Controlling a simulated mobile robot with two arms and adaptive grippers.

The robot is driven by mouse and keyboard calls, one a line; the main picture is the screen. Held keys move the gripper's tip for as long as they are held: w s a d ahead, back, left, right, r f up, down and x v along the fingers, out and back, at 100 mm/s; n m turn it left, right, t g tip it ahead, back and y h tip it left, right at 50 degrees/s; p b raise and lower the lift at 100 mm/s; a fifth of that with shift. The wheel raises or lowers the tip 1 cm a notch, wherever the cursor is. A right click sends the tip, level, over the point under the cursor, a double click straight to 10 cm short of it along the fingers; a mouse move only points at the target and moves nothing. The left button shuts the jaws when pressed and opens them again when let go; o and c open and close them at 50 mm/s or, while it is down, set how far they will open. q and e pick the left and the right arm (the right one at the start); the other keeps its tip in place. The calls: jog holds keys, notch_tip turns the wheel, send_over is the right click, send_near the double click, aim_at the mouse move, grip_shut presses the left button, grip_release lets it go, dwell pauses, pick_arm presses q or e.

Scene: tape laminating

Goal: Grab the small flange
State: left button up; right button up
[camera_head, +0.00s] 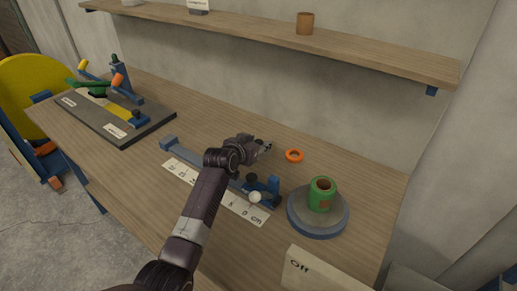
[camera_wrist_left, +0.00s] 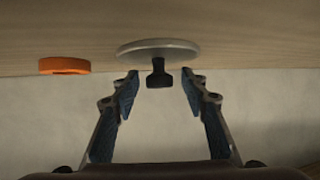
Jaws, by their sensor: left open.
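In the left wrist view, a grey disc with a short dark stub (camera_wrist_left: 158,50), which looks like the small flange, rests against the wooden table. My left gripper (camera_wrist_left: 160,82) is open, with one blue-padded finger on each side of the stub and a clear gap on both sides. In the head view my left gripper (camera_head: 266,147) is low over the table, left of an orange ring (camera_head: 294,155). The grey disc cannot be made out in the head view. The orange ring also shows in the left wrist view (camera_wrist_left: 64,66), apart from the fingers. My right gripper is not in view.
A blue-grey slide with a scale strip (camera_head: 245,208) lies in front of my gripper. A green cylinder (camera_head: 321,196) stands on a round grey base (camera_head: 304,214) at the right. A board with coloured parts (camera_head: 160,120) is at the left. A shelf (camera_head: 250,35) runs above.

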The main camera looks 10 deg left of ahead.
pick_arm(q)
jog(key=shift+r, duration=0.1)
grip_shut()
